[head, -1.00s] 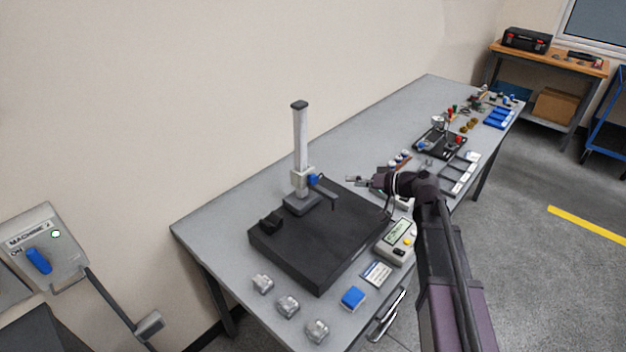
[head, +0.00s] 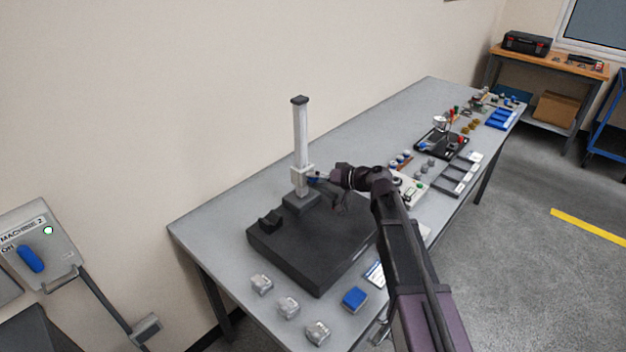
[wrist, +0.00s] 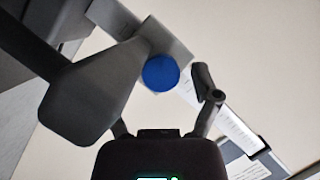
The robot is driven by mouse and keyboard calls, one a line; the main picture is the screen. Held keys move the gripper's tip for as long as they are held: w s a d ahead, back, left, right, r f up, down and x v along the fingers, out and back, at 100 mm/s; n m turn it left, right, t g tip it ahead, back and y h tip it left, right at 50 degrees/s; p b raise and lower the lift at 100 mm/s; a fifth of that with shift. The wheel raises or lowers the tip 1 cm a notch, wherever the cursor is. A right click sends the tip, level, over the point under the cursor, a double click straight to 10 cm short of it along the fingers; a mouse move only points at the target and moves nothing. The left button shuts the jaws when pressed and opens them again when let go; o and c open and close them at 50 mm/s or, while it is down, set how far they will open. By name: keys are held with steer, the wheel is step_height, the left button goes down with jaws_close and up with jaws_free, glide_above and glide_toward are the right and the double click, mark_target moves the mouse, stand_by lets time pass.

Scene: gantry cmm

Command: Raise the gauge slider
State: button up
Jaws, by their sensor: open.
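The height gauge has a pale upright column (head: 300,135) on a grey foot, standing on a black plate (head: 290,255). Its slider (head: 303,173) sits low on the column, a little above the foot. A blue knob on the slider is mostly hidden by my gripper (head: 326,177) in the head view. In the wrist view the round blue knob (wrist: 161,73) shows between my open fingers. The right finger (wrist: 207,85) stands apart from it. A broad grey arm of the gauge (wrist: 95,92) hides most of the left finger.
A small black block (head: 270,219) sits on the plate's left part. Several clear-topped pieces and a blue block (head: 355,298) lie along the table's front edge. Trays and small parts (head: 440,145) fill the table further right. The wall is behind the column.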

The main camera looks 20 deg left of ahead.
mark_target(301, 142)
steer(key=shift+a+f, duration=0.1)
steer(key=shift+a, duration=0.3)
jaws_close()
step_height(301, 142, up, 12)
steer(key=p, duration=1.1)
steer(key=shift+s+f+p, duration=0.1)
steer(key=shift+p, duration=0.25)
